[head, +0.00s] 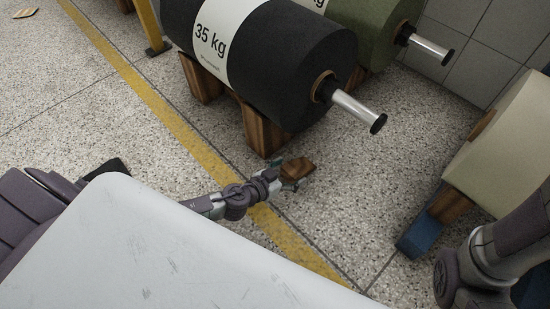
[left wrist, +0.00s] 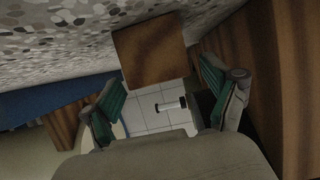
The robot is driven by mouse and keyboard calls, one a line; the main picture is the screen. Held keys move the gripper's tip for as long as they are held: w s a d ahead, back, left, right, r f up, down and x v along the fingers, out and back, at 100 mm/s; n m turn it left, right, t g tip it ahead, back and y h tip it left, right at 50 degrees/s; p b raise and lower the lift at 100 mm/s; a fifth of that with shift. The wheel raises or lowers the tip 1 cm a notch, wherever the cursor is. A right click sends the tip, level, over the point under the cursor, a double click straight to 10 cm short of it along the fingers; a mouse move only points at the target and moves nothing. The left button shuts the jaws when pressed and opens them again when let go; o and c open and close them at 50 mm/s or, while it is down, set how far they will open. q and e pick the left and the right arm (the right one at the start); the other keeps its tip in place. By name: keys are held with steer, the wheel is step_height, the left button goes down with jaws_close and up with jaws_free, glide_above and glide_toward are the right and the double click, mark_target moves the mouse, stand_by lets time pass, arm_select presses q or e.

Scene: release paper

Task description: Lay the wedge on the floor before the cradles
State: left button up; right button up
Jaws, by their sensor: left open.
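A small brown wooden wedge (head: 299,170) appears to rest on the floor in front of the near cradle (head: 262,130) that bears the black roll. My left gripper (head: 282,174) is right at the wedge, on its left side in the head view. In the left wrist view the wedge (left wrist: 150,48) shows just beyond the open fingers (left wrist: 165,98), against the speckled floor. The fingers are apart and not closed on it. Whether a fingertip touches it I cannot tell. My right arm shows at the lower right, but its gripper is out of view.
The black 35 kg roll (head: 284,62) has a metal shaft end (head: 355,108) jutting out. A cream roll (head: 508,150) rests at right on a wooden cradle with a blue block (head: 421,236). A yellow floor line (head: 165,115) crosses the floor. Speckled floor (head: 350,195) between the rolls is free.

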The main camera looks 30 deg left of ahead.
arm_select(q)
steer(key=p+v, duration=0.2)
steer(key=v, duration=0.9)
steer(key=shift+s+a, duration=0.1)
steer(key=shift+r, duration=0.1)
